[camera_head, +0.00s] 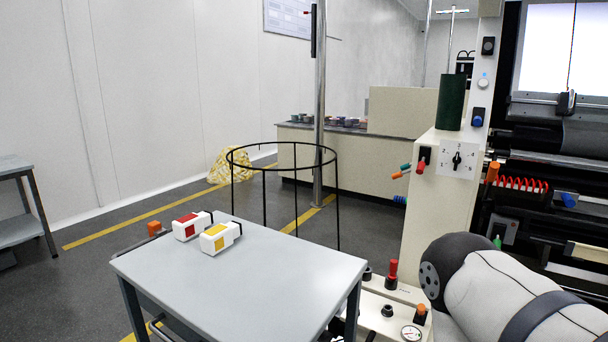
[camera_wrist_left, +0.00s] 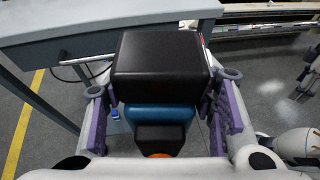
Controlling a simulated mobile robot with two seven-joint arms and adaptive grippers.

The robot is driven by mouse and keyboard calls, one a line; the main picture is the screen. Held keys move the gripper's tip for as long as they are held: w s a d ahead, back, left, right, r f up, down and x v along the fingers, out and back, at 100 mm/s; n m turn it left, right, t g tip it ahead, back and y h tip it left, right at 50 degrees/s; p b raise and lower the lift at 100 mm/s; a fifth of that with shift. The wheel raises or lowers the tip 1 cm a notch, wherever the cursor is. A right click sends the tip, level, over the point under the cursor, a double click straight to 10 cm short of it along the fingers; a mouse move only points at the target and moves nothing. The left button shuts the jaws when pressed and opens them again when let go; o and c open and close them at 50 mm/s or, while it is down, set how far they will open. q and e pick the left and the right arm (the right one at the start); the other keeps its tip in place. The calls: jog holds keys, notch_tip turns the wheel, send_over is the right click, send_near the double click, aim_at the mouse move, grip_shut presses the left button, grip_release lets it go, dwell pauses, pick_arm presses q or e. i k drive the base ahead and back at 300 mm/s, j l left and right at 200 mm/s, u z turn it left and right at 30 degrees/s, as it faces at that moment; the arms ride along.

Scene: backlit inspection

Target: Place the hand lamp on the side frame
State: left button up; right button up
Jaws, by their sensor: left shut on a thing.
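The thing in my left gripper (camera_wrist_left: 163,92) has a large black block-shaped head and a blue body; I take it to be the hand lamp (camera_wrist_left: 160,65). A smaller black part and a bit of orange show at its near end. The purple-padded fingers lie along both sides of it, below a grey table edge in the left wrist view. The left gripper does not show in the head view. The side frame (camera_head: 428,205) is the cream upright at the right in the head view, with a dial and a dark green cylinder on top. My right gripper is not in view.
A grey table (camera_head: 290,270) carries two white blocks, one marked red (camera_head: 191,226) and one yellow (camera_head: 220,238). A black wire hoop stand (camera_head: 282,147) rises behind it. The machine's rollers (camera_head: 560,140) are right of the side frame. Part of my arm (camera_head: 510,290) fills the lower right.

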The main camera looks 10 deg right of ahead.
aim_at(440, 139)
jog(key=l, duration=0.4)
jog(key=k+l+u, duration=0.15)
jog(key=l, duration=0.3)
jog(key=l+u, duration=1.7)
jog(key=l+z, duration=0.1)
jog(key=z, duration=0.35)
jog(key=l+z, duration=0.1)
jog(key=z, duration=0.35)
jog(key=i+z, duration=0.1)
jog(key=z, duration=0.3)
jog(key=l+z, duration=0.15)
jog(key=z, duration=0.3)
jog(key=i+z, duration=0.1)
jog(key=z, duration=0.35)
jog(key=i+z, duration=0.1)
jog(key=z, duration=0.35)
